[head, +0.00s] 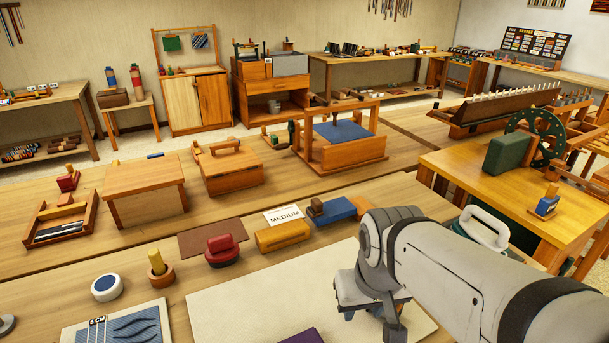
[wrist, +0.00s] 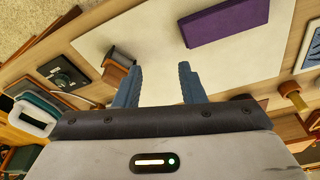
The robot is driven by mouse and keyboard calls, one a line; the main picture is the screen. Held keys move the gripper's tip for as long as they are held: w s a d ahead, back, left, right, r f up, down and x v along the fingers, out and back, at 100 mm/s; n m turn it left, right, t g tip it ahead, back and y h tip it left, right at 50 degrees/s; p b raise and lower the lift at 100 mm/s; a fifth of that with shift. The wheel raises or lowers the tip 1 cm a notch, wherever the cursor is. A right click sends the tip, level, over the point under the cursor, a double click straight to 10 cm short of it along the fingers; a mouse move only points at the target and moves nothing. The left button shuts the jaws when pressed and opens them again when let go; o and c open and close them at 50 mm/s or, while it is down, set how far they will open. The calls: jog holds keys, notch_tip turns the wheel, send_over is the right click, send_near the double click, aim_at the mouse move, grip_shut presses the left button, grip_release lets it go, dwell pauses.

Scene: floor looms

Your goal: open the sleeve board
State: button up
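I cannot tell for certain which thing is the sleeve board. A large pale flat board or mat (head: 235,300) lies on the near bench; it also fills much of the wrist view (wrist: 150,35). A purple block (head: 303,336) lies on it, and it shows at the top of the wrist view (wrist: 228,20). My gripper (head: 372,328) is over the right part of the pale board, partly hidden by my own wrist. In the wrist view my gripper's two blue-grey fingers (wrist: 158,84) stand apart with nothing between them.
A red-knobbed tool (head: 222,247), a wooden block (head: 282,236), a MEDIUM card (head: 284,216) and a blue block (head: 338,211) line the bench behind the pale board. A white-handled iron-like thing (head: 485,226) stands right, beyond my arm. Wooden boxes (head: 146,188) stand farther back.

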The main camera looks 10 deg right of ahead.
jog(key=shift+s, duration=0.25)
jog(key=shift+o, duration=1.2)
jog(key=shift+w+a+r, duration=0.1)
jog(key=shift+w+r, duration=0.05)
jog(key=shift+w, duration=0.3)
jog(key=w+d+r+p, duration=0.1)
jog(key=w+d+r, duration=0.1)
jog(key=w, duration=0.2)
jog(key=n+t+y+p, duration=0.15)
jog(key=n+p, duration=0.25)
jog(key=p, duration=0.7)
send_over(317, 201)
jog(key=s, duration=0.3)
notch_tip(317, 201, down, 9)
jog(key=shift+d+p+x, duration=0.15)
jog(key=shift+p+x, duration=0.15)
jog(key=shift+x, duration=1.05)
jog(key=shift+d+p+x, duration=0.2)
jog(key=shift+p+x, duration=0.05)
jog(key=shift+x, duration=1.05)
jog(key=shift+d+p+x, duration=0.15)
jog(key=shift+p+x, duration=0.15)
jog(key=shift+x, duration=1.05)
jog(key=shift+w, duration=0.15)
